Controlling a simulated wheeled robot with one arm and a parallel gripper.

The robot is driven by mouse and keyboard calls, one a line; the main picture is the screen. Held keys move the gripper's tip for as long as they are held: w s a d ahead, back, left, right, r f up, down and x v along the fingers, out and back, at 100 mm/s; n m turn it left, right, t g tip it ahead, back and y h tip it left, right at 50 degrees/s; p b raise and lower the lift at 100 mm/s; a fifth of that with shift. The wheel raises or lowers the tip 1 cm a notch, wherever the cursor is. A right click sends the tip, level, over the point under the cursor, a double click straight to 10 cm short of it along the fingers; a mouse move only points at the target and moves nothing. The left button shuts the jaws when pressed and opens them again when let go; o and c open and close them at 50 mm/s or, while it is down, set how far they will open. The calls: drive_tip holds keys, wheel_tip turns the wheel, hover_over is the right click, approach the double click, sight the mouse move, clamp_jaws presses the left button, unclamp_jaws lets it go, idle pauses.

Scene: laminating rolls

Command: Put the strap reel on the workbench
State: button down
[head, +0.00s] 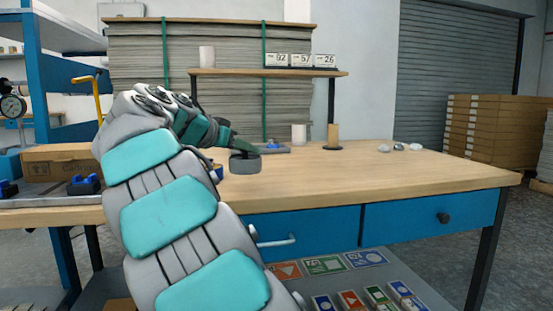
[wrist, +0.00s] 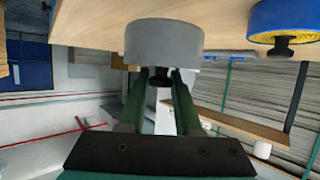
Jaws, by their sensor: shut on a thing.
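The strap reel, a grey round reel (head: 245,164) with a dark knob, is at the tip of my gripper (head: 242,150) at the left part of the workbench (head: 350,179). In the wrist view my gripper (wrist: 160,80) has its green fingers shut on the dark knob of the grey reel (wrist: 164,41). The wrist picture is upside down, with the wooden top at the upper edge. The reel is at or just above the bench top; I cannot tell whether it touches. My arm hides part of the bench's left side.
A blue reel with a yellow core (wrist: 283,17) is beside the grey reel. White roll (head: 299,134), tan roll on a dark base (head: 333,136) and small pale lumps (head: 399,147) are further back. A shelf (head: 265,72) stands behind. The bench's front right is clear.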

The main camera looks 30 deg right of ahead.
drive_tip(key=w+d, duration=0.2)
drive_tip(key=w+d+p, duration=0.1)
drive_tip(key=w+d, duration=0.1)
drive_tip(key=w, duration=0.1)
drive_tip(key=w+d+f, duration=0.1)
drive_tip(key=w+d, duration=0.2)
drive_tip(key=shift+w+d, duration=0.1)
drive_tip(key=shift+w, duration=0.1)
drive_tip(key=shift+f, duration=1.7)
drive_tip(key=shift+f+b, duration=0.1)
drive_tip(key=shift+b, duration=0.2)
drive_tip(key=c, duration=0.6)
unclamp_jaws()
drive_tip(key=v, duration=1.2)
